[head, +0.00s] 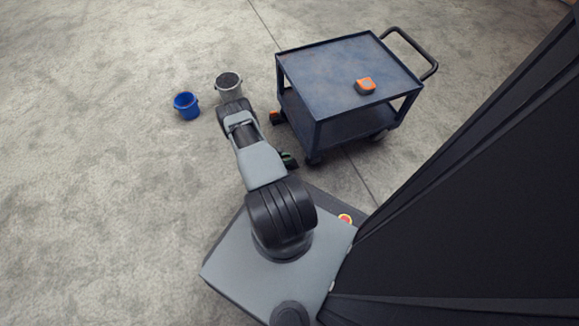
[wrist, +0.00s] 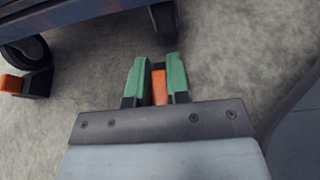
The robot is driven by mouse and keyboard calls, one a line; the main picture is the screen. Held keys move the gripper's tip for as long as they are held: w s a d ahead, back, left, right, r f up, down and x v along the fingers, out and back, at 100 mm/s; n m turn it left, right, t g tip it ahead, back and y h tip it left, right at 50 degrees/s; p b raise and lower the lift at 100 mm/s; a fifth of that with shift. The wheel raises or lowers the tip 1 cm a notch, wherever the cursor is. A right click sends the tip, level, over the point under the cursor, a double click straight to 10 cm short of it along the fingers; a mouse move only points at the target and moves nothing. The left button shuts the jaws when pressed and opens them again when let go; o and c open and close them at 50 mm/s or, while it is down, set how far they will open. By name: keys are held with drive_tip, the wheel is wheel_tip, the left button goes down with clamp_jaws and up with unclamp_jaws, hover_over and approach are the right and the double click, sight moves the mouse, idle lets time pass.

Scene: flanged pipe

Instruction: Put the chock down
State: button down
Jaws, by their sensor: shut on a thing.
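My gripper (wrist: 158,78) has two green fingers, shut on an orange chock (wrist: 159,88). Only a narrow orange strip of the chock shows between the fingers. In the head view my gripper (head: 289,160) is low beside the cart, mostly hidden behind my arm, and the held chock cannot be made out there. Another orange and black chock (wrist: 27,83) sits on the floor by a cart wheel (wrist: 25,50). It also shows in the head view (head: 276,118), at the cart's left side.
A dark blue two-shelf cart (head: 340,55) stands right of my gripper, with an orange and black object (head: 365,86) on top. The concrete floor at left is clear. A large dark surface (head: 480,200) fills the right.

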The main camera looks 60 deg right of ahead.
sight(296, 164)
drive_tip(key=shift+s+d+f, duration=0.1)
drive_tip(key=shift+s+f, duration=0.3)
drive_tip(key=shift+f, duration=0.1)
drive_tip(key=shift+s+d+f+b, duration=0.15)
drive_tip(key=shift+f+b, duration=0.4)
drive_tip(key=shift+f, duration=0.35)
drive_tip(key=shift+s+a+f+b, duration=0.1)
drive_tip(key=shift+f+b, duration=0.4)
drive_tip(key=shift+f, duration=0.4)
drive_tip(key=shift+f, duration=0.2)
drive_tip(key=c, duration=1.1)
unclamp_jaws()
